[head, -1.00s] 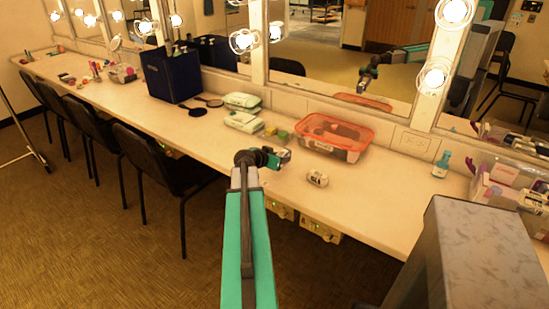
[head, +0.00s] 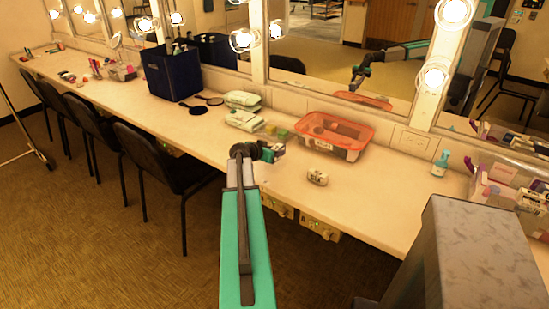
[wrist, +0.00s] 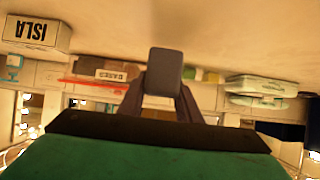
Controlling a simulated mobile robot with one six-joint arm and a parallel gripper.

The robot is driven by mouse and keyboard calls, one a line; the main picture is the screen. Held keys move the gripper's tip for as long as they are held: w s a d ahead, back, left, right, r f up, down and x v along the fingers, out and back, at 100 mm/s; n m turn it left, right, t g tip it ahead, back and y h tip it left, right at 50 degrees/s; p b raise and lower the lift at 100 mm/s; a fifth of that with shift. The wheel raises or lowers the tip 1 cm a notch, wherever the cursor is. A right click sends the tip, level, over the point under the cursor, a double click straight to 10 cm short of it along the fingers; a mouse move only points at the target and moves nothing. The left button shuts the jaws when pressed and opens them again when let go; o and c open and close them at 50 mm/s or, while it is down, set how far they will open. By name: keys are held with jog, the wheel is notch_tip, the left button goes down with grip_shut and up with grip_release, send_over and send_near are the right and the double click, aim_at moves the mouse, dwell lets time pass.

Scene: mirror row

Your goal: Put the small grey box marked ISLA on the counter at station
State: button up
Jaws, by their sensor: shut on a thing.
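My gripper (wrist: 166,88) is shut on a small dark grey block (wrist: 165,68); no marking shows on its visible face. In the head view my gripper (head: 270,151) is over the counter (head: 225,165), near its front edge, and the held block is hard to make out. A small pale box marked ISLA (wrist: 36,33) shows in the upside-down wrist view. It appears to be the small pale box (head: 317,178) standing on the counter, right of my gripper and apart from it.
A red-rimmed clear bin (head: 333,134) stands behind my gripper, with pale packs (head: 243,119) to its left. A blue bottle (head: 441,164) and a clear bin of items (head: 508,185) are at the right. Black chairs (head: 165,165) line the counter's front.

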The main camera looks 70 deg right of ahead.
jog(key=shift+w+d, duration=0.25)
jog(key=shift+w, duration=0.05)
jog(key=shift+a+f+p, duration=0.1)
jog(key=shift+f+p, duration=0.65)
jog(key=shift+f, duration=1)
jog(key=shift+f, duration=0.15)
jog(key=o, duration=1.1)
jog(key=shift+r, duration=0.25)
jog(key=shift+a, duration=0.35)
jog(key=b+v, duration=0.3)
jog(key=v, duration=0.8)
jog(key=shift+a+r, duration=0.1)
jog(key=shift+r, duration=0.05)
jog(key=shift+w, duration=0.1)
